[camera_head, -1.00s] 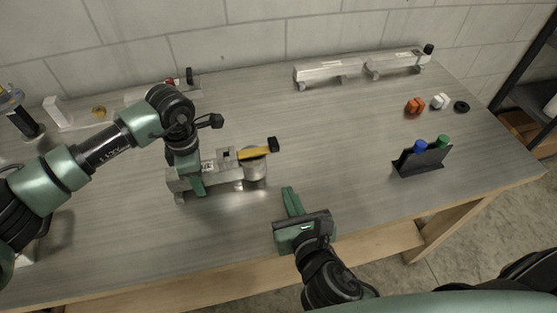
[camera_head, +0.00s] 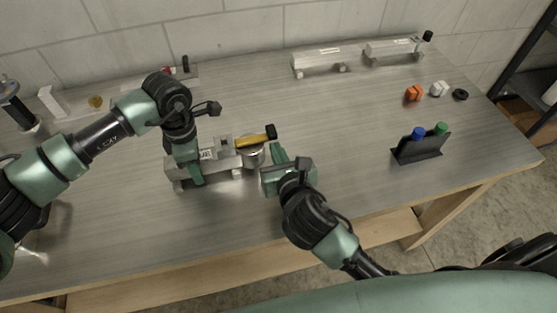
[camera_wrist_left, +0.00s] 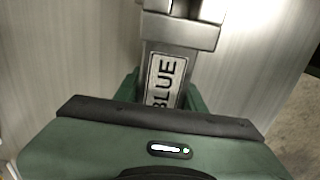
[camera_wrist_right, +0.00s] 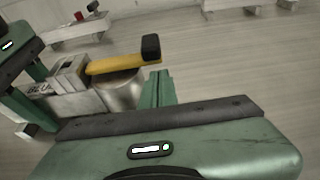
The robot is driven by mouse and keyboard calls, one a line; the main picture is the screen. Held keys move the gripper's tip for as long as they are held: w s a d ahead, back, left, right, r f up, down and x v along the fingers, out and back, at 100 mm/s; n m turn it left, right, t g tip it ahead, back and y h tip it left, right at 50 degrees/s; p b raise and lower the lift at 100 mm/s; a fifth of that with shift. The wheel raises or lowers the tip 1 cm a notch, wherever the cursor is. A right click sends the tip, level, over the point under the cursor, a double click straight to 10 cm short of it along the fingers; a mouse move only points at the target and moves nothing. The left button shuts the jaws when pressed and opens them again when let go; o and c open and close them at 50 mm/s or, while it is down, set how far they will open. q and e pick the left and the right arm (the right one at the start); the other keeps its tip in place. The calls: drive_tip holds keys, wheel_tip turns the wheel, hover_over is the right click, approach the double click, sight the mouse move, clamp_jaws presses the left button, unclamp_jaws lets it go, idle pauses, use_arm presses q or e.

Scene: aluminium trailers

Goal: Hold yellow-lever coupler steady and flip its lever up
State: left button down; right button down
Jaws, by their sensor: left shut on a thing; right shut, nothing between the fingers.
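The yellow-lever coupler lies on the table left of centre, a grey metal body (camera_head: 213,164) with a round metal cup (camera_head: 252,158) at its right end. Its yellow lever (camera_head: 252,140) with a black tip lies roughly level along the top; it also shows in the right wrist view (camera_wrist_right: 114,64). My left gripper (camera_head: 191,173) is shut on the coupler body, with a label reading "BLUE" (camera_wrist_left: 166,80) between its fingers in the left wrist view. My right gripper (camera_head: 278,154) is shut and empty, just right of the cup and near the lever's black tip, seemingly apart from it.
Two silver trailers (camera_head: 318,59) stand at the back right, and others (camera_head: 65,103) at the back left. A black holder (camera_head: 419,150) with blue and green pegs stands at right. Orange (camera_head: 413,93) and white pieces lie behind it. The centre right table is clear.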

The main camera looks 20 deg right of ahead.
sight(273, 135)
drive_tip(key=shift+r, duration=0.4)
drive_tip(key=shift+r, duration=0.1)
drive_tip(key=shift+r+n, duration=0.25)
drive_tip(key=shift+n, duration=0.05)
drive_tip(key=shift+r, duration=0.1)
drive_tip(key=shift+r+h, duration=0.4)
drive_tip(key=shift+r, duration=0.15)
drive_tip(key=shift+a+r, duration=0.2)
drive_tip(key=shift+r, duration=0.6)
drive_tip(key=shift+a+r, duration=0.15)
drive_tip(key=shift+r, duration=0.65)
drive_tip(key=shift+a+r, duration=2)
drive_tip(key=shift+a, duration=0.15)
